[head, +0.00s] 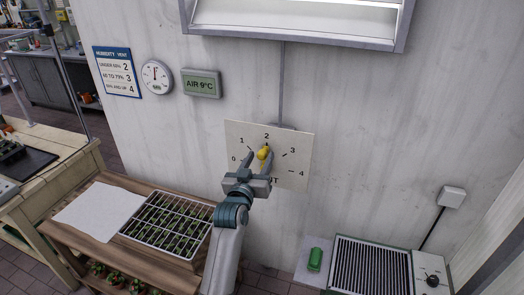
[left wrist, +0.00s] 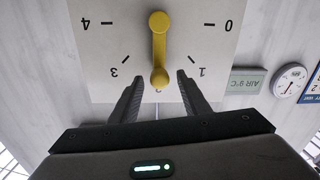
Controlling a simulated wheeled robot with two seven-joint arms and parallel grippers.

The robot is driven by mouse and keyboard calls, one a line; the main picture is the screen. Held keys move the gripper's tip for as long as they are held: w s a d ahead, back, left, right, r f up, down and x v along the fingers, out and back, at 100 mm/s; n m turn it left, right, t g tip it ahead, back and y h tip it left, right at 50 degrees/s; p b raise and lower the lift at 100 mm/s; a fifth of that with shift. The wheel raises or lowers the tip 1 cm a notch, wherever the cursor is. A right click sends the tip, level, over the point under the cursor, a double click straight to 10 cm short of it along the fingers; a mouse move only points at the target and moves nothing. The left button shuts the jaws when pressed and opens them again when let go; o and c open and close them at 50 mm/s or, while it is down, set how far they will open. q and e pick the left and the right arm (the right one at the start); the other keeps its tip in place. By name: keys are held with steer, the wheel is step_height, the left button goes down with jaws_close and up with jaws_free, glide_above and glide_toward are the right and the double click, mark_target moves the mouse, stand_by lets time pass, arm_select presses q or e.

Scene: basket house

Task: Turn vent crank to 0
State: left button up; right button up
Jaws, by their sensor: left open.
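The vent crank (head: 264,153) is a yellow handle on a pale dial plate (head: 299,148) marked 0 to 4 on the wall. In the left wrist view, where the plate appears upside down, the crank (left wrist: 159,50) points from its hub toward the 2. My left gripper (head: 259,160) is in front of the plate with its fingers open. In the left wrist view, the fingertips (left wrist: 159,80) lie on either side of the crank's outer knob, with a visible gap on each side. My right gripper is not in view.
A humidity chart (head: 118,72), a round gauge (head: 156,77) and a display reading AIR 9°C (head: 201,84) hang left of the plate. A seedling tray (head: 168,222) stands on a wooden bench below left. A grilled heater (head: 370,267) stands below right.

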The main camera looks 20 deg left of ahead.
arm_select(q)
steer(key=shift+w+p, duration=0.3)
steer(key=shift+w, duration=1.1)
jaws_close()
